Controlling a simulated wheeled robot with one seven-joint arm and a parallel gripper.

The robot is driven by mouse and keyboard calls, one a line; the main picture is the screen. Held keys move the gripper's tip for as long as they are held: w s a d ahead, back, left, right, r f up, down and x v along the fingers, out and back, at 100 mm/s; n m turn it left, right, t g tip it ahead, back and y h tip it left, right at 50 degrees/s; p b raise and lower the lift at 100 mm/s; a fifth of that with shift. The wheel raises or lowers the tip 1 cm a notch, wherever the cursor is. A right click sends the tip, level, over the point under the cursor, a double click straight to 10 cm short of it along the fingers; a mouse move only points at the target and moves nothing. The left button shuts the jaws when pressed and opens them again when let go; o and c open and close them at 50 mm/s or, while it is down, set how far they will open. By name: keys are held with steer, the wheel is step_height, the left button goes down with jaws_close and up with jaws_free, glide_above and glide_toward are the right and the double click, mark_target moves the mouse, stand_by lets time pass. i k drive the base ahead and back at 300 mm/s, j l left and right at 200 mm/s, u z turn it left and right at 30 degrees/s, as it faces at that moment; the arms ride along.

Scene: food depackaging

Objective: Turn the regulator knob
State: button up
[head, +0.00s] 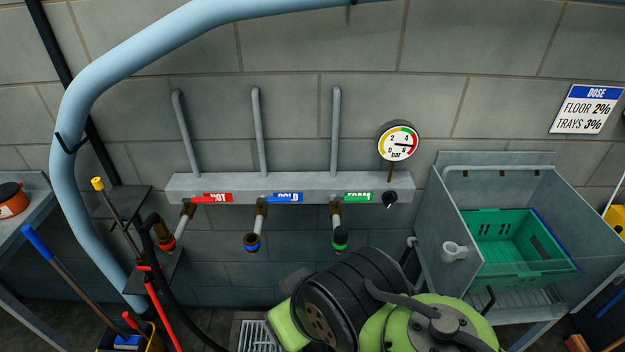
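The regulator knob (389,199) is a small black round knob with a pale mark. It sits at the right end of the grey wall manifold (300,181). A round pressure gauge (398,142) marked in bar stands on a brown stem just above the knob. Its needle points right, seemingly between 4 and 6. My gripper is not in view, and nothing is seen touching the knob.
Hot (217,198), cold (287,197) and green-labelled (358,196) outlets hang along the manifold. A grey sink (450,205) holding a green crate (482,222) stands right of the knob. A thick blue pipe (75,120) and cleaning tools (45,250) are at left.

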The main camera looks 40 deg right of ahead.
mark_target(389, 197)
steer(key=z, duration=0.9)
